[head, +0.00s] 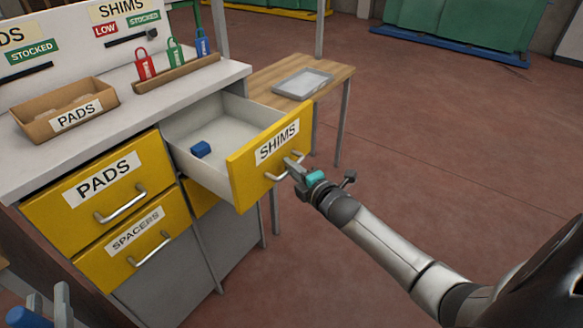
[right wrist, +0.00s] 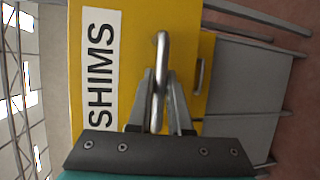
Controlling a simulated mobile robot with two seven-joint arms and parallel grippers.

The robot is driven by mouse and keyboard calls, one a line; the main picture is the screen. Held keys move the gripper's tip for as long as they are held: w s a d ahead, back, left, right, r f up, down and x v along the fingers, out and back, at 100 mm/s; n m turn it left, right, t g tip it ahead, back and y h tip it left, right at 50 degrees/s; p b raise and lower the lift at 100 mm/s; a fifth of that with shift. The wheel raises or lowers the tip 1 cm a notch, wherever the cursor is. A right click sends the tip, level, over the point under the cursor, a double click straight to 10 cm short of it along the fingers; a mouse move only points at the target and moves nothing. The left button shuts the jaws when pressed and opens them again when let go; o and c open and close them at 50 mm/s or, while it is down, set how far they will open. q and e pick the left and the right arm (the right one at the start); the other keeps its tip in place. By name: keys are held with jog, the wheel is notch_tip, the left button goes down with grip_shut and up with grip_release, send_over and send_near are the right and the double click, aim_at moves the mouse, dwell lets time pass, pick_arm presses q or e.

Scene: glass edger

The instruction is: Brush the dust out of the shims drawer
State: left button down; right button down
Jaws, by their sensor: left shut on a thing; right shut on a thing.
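The yellow shims drawer (head: 240,165) is pulled open from the white cabinet. Its pale tray (head: 236,117) holds a small blue block (head: 201,149); I cannot make out dust in it. My right gripper (head: 296,166) is shut on the drawer's metal handle (head: 285,172). The right wrist view shows its fingers (right wrist: 160,105) on both sides of the handle (right wrist: 161,65). My left gripper (head: 45,302) is at the bottom left corner, well apart from the drawer and partly cut off. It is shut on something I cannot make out. No brush is clearly recognisable.
The closed pads drawer (head: 75,208) and spacers drawer (head: 110,256) are left of the open one. On the counter are a pads box (head: 35,125) and a rack (head: 180,85) with red, green and blue tags. A wooden side table (head: 338,76) bears a grey tray (head: 303,82).

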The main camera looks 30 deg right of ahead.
jog(key=s, duration=0.1)
jog(key=s+d+p, duration=0.1)
jog(key=s+p, duration=0.1)
jog(key=s, duration=0.1)
jog(key=shift+d, duration=0.3)
jog(key=c, duration=1.1)
grip_release()
jog(key=shift+s, duration=0.15)
